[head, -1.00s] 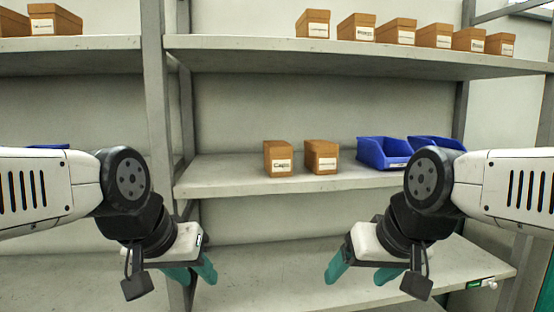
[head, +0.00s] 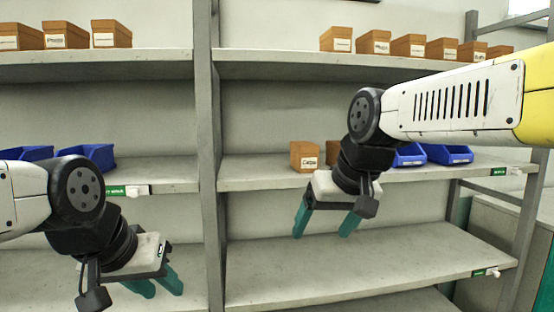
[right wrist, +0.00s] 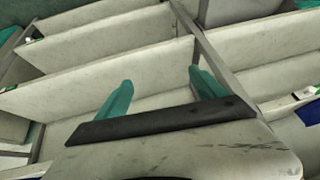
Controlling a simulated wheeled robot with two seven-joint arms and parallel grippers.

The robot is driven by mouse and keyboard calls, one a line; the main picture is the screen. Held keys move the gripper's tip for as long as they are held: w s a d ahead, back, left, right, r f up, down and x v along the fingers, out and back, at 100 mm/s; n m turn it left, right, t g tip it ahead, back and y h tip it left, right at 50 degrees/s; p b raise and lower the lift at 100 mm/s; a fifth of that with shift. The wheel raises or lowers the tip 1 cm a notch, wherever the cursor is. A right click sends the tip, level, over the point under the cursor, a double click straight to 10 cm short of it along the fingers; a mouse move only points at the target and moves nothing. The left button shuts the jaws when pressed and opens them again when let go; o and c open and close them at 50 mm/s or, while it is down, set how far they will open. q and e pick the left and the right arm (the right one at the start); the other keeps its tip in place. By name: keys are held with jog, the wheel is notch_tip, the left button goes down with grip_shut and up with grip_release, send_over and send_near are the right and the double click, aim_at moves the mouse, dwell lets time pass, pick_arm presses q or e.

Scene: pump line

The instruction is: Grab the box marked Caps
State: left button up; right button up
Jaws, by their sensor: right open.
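The brown box marked Caps (head: 304,156) stands upright on the middle shelf of the right-hand bay, its white label facing me. A second brown box (head: 332,152) stands just to its right, mostly hidden behind my right arm. My right gripper (head: 322,228) is open and empty, in front of and below the shelf edge, lower than the Caps box. Its two teal fingers show apart in the right wrist view (right wrist: 158,92), with nothing between them. My left gripper (head: 160,288) is at the lower left, its teal fingers apart and empty, well away from the box.
The middle shelf (head: 260,178) has bare room left of the Caps box. Blue bins (head: 445,154) stand to the right, partly behind my right arm. A grey upright post (head: 207,150) separates the bays. More brown boxes (head: 375,42) stand on the top shelf. The lower shelf (head: 390,265) is empty.

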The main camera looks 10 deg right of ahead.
jog(key=w+r, duration=0.9)
jog(key=w, duration=0.1)
notch_tip(320, 180, up, 6)
jog(key=g+h, duration=0.1)
send_over(307, 159)
jog(key=s+d, duration=0.1)
jog(key=shift+s+f, duration=0.1)
jog(key=shift+f, duration=0.1)
jog(key=shift+w+d+g, duration=0.1)
jog(key=shift+w+g, duration=0.1)
jog(key=shift+g, duration=0.1)
jog(key=shift+w+f, duration=0.1)
jog(key=shift+f, duration=0.15)
jog(key=x, duration=0.7)
jog(key=shift+w, duration=0.1)
jog(key=shift+c, duration=0.2)
jog(key=c, duration=1.6)
jog(key=shift+c, duration=0.2)
